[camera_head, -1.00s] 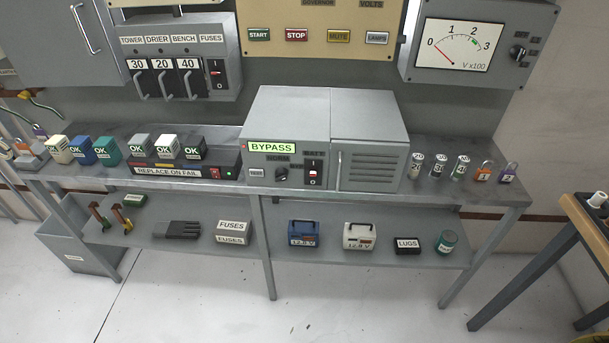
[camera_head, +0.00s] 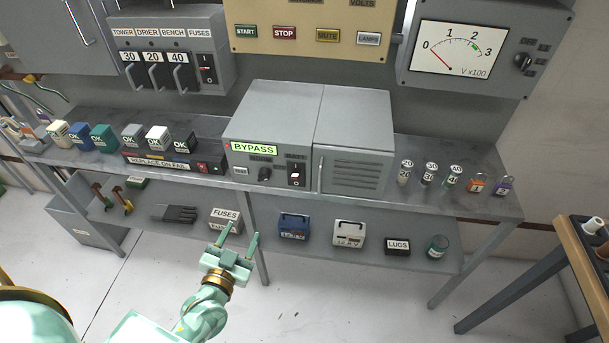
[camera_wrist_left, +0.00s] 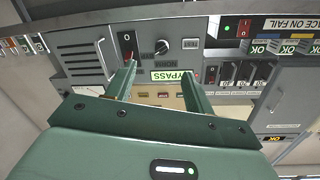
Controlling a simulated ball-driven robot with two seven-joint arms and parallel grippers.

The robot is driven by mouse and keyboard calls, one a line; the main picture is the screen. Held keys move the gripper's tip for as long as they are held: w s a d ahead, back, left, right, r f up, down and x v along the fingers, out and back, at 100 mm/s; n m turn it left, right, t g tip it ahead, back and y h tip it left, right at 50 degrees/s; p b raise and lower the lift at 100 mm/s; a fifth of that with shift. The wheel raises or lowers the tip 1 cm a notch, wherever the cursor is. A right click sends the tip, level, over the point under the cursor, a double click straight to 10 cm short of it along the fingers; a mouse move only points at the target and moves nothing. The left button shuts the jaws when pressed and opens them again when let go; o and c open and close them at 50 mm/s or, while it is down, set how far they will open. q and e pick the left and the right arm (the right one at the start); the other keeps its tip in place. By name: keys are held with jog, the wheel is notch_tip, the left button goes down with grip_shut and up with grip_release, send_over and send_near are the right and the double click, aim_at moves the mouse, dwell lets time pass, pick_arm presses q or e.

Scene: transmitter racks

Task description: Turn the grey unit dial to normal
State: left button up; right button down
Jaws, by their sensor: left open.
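The grey unit (camera_head: 272,112) sits on the bench top, with a lit green display (camera_head: 254,149) reading BYPASS. Its small dark dial (camera_head: 265,174) is on the front, below the display and left of a rocker switch (camera_head: 296,174). The dial's exact pointing is too small to tell. In the left wrist view the unit's front appears upside down, with the dial (camera_wrist_left: 162,47) beyond the fingertips. My left gripper (camera_head: 242,236) is open and empty, in front of the bench and lower than the dial, apart from it. It also shows in the left wrist view (camera_wrist_left: 158,68). My right gripper is not in view.
A REPLACE ON FAIL box (camera_head: 172,160) with several OK blocks stands left of the unit. Several small cylinders and padlocks stand to its right. The lower shelf (camera_head: 330,255) holds a FUSES box (camera_head: 225,216), batteries and a LUGS box (camera_head: 397,246).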

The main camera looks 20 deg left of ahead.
aim_at(264, 176)
pick_arm(q)
jog(key=w+a+r+b, duration=0.1)
jog(key=w+a+b, duration=0.1)
jog(key=w, duration=1.4)
jog(key=shift+w+a+r+m+t+b, duration=0.15)
jog(key=shift+w+a+m+t+b, duration=0.2)
jog(key=shift+b, duration=0.3)
jog(key=shift+s, duration=0.1)
jog(key=c, duration=1)
